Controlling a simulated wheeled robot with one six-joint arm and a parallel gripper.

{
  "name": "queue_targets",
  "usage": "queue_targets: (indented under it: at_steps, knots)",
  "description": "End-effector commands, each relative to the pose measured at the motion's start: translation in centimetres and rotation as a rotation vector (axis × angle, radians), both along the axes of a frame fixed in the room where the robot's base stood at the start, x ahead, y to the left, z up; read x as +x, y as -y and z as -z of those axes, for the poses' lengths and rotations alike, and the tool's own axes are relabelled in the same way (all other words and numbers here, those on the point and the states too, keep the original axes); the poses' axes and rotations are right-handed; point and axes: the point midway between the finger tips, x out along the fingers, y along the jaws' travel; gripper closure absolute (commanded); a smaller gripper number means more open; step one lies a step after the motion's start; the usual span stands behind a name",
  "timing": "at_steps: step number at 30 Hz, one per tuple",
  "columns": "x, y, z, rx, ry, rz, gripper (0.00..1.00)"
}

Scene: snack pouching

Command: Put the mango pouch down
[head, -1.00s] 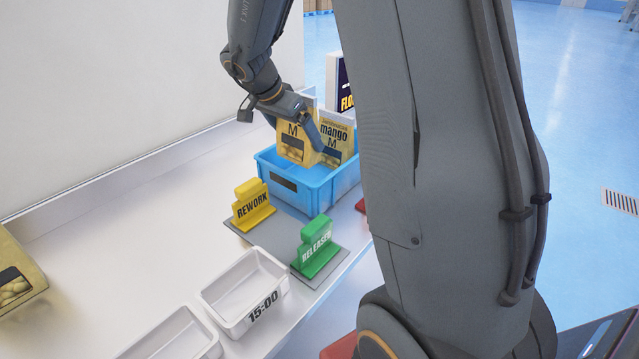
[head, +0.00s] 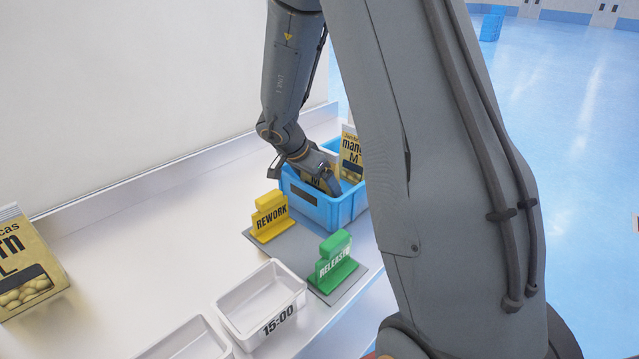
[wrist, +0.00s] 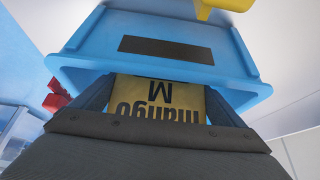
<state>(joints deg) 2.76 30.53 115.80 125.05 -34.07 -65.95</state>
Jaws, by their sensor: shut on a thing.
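A yellow mango pouch (head: 316,181) marked M is between the fingers of my gripper (head: 327,183), low inside the blue crate (head: 317,215). In the wrist view the pouch (wrist: 156,98) shows upside down between the two fingers, with the crate's wall (wrist: 110,72) and dark label beyond it. My gripper (wrist: 157,100) is shut on this pouch. A second mango pouch (head: 351,155) marked M stands upright in the crate, behind and right of the gripper. The held pouch's lower part is hidden by the crate wall, so I cannot tell whether it touches the bottom.
A yellow REWORK sign (head: 270,217) and a green RELEASED sign (head: 333,262) stand on a grey plate in front of the crate. A white tray marked 15:00 (head: 262,302) is nearer. A yellow pouch (head: 28,268) marked L stands at the left. The counter's middle is clear.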

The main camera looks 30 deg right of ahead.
Motion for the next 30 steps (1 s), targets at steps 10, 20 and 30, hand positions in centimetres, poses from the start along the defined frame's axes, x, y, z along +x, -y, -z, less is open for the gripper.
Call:
queue_targets:
  at_steps: [10,20,30]
  knots:
    - [0.0,0.0,0.2,-0.001,0.001,-0.001,0.0]
    - [0.0,-0.1,-0.3,0.0,0.002,0.0,0.0]
    - [-0.9,-3.0,-5.8,0.0,0.006,-0.002,0.0]
